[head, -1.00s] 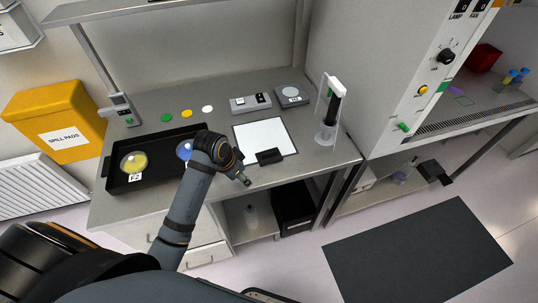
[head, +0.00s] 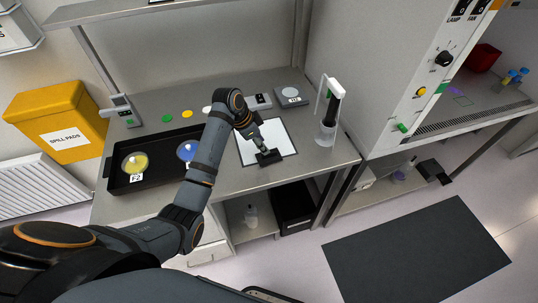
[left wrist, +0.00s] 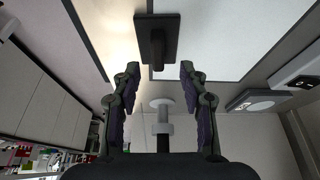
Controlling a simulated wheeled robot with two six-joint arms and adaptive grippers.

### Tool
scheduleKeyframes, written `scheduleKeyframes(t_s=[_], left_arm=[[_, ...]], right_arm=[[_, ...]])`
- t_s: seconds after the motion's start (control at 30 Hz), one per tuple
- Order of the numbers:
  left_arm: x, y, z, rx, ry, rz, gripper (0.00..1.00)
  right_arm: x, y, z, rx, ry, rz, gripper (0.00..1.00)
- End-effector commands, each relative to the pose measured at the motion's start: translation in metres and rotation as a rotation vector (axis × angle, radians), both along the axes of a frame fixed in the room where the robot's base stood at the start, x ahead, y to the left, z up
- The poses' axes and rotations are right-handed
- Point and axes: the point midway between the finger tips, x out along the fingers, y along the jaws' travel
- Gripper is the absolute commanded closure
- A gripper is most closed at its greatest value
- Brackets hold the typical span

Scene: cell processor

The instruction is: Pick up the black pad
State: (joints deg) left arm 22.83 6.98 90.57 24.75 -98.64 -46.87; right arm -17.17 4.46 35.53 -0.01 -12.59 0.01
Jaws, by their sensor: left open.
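The black pad (head: 270,158) is a small dark block with an upright grip. It lies at the front edge of the white panel (head: 283,134) on the bench. In the left wrist view the pad (left wrist: 170,22) shows at the top middle, with its dark grip pointing toward my fingers. My left gripper (head: 260,145) is just above and behind the pad in the head view. In the left wrist view my left gripper (left wrist: 160,70) is open and empty, its two fingers apart, with the pad beyond the fingertips. My right gripper is not in view.
A black tray (head: 112,172) with a yellow dish (head: 135,162) and a blue dish (head: 186,150) is left of my arm. A stand with a clear vessel (head: 326,130) is right of the panel. Small devices (head: 290,96) stand behind it.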

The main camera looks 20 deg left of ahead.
Motion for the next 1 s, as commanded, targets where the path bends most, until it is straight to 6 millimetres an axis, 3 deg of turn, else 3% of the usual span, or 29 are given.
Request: scheduleKeyframes(t_s=[0.13, 0.33, 0.6, 0.93, 1.0], left_arm=[[0.002, -0.007, -0.009, -0.002, 0.004, 0.001, 0.57], [0.010, -0.017, -0.040, -0.001, 0.003, 0.001, 0.57], [0.011, -0.019, -0.047, 0.001, -0.001, 0.000, 0.57], [0.011, -0.019, -0.047, 0.000, 0.000, 0.001, 1.00], [0.011, -0.019, -0.047, 0.000, 0.000, 0.001, 1.00]], right_arm=[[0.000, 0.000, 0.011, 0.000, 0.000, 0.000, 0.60], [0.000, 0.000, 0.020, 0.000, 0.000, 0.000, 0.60], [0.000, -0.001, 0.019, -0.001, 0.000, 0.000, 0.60], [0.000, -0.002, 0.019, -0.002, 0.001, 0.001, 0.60], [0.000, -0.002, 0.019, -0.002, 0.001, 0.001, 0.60]])
